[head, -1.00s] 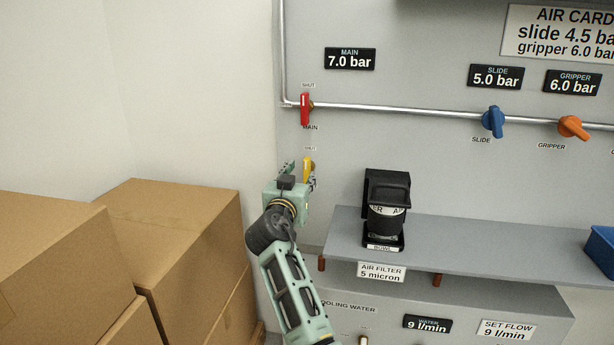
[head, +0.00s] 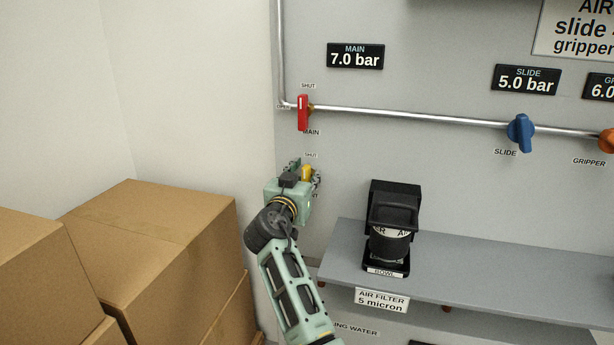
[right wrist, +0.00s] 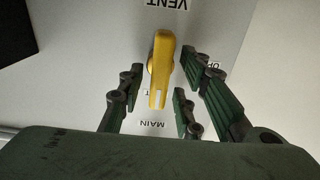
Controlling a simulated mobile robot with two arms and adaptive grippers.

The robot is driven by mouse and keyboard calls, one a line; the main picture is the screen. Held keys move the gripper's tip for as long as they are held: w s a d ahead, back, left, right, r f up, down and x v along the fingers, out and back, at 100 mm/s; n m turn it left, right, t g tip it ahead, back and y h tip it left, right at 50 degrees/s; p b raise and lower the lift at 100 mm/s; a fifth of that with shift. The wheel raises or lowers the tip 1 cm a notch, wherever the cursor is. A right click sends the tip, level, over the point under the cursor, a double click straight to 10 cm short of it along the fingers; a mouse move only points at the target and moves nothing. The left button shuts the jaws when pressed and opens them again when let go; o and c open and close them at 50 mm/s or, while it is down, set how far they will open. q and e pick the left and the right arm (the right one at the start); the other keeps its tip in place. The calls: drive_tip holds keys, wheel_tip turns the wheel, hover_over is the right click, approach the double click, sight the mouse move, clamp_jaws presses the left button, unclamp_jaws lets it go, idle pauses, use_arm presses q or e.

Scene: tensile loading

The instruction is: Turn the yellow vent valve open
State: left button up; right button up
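The yellow vent valve handle (head: 307,172) is on the grey panel, below the red MAIN valve, partly hidden by my right gripper in the head view. In the right wrist view the yellow handle (right wrist: 162,62) lies lengthwise between the fingers, in line with the VENT and MAIN labels. My right gripper (right wrist: 158,88) is open, with fingers on both sides of the handle and visible gaps to it. In the head view my right gripper (head: 304,176) is at the panel over the valve. My left gripper is not in view.
The red MAIN valve (head: 303,112) sits just above on the pipe. A blue SLIDE valve (head: 520,132) is farther right. A black air filter (head: 392,228) stands on the grey shelf (head: 470,262) right of the gripper. Cardboard boxes (head: 150,245) are stacked at left.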

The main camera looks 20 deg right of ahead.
drive_tip(key=shift+d+f, duration=0.1)
clamp_jaws()
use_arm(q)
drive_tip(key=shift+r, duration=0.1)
use_arm(e)
drive_tip(key=shift+n, duration=0.4)
drive_tip(key=n, duration=0.1)
drive_tip(key=n+p, duration=0.1)
drive_tip(key=n, duration=0.2)
drive_tip(key=shift+w+a+n+p, duration=0.15)
drive_tip(key=shift+a+n+p, duration=0.15)
drive_tip(key=shift+p, duration=0.1)
drive_tip(key=n+p, duration=0.3)
drive_tip(key=n, duration=0.3)
drive_tip(key=shift+w+a, duration=0.15)
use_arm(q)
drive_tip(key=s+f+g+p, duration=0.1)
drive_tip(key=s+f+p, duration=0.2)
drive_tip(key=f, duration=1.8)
use_arm(e)
drive_tip(key=shift+a+f+n, duration=0.1)
drive_tip(key=shift+f+n, duration=0.15)
drive_tip(key=shift+n, duration=1.45)
drive_tip(key=shift+f+n, duration=0.25)
drive_tip(key=shift+n, duration=1.45)
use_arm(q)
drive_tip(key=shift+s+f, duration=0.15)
